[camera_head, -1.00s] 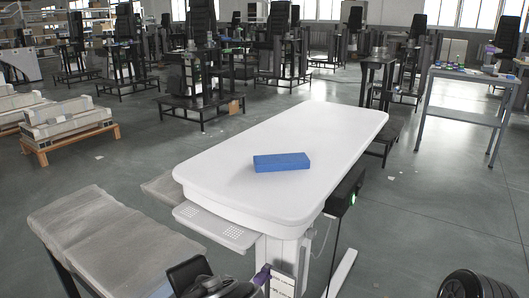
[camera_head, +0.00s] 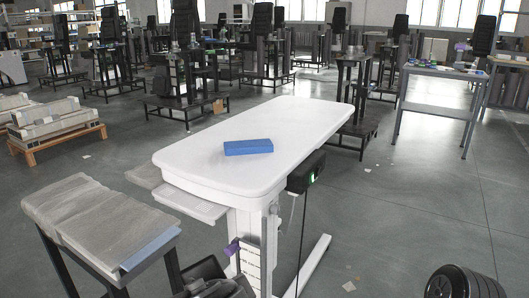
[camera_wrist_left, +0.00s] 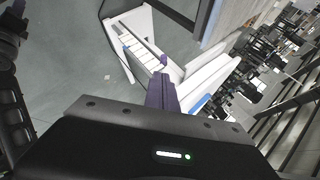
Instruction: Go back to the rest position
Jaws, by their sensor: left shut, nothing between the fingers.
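My left gripper (camera_head: 232,246) shows as purple fingertips low in the head view, in front of the white table's column. Its dark body is partly cut off by the bottom edge. In the left wrist view its purple fingers (camera_wrist_left: 161,95) are together and hold nothing. The white table (camera_head: 300,115) stands beyond the gripper, with a blue block (camera_head: 249,147) lying on its top. The gripper is apart from the block, below the level of the tabletop. My right gripper is not in view.
A grey covered bench (camera_head: 85,215) with a blue strip (camera_head: 150,248) along its edge stands at the near left. A pallet (camera_head: 60,145) with boxes is behind it. A grey metal table (camera_head: 440,110) stands at the back right. The floor right of the white table is mostly clear.

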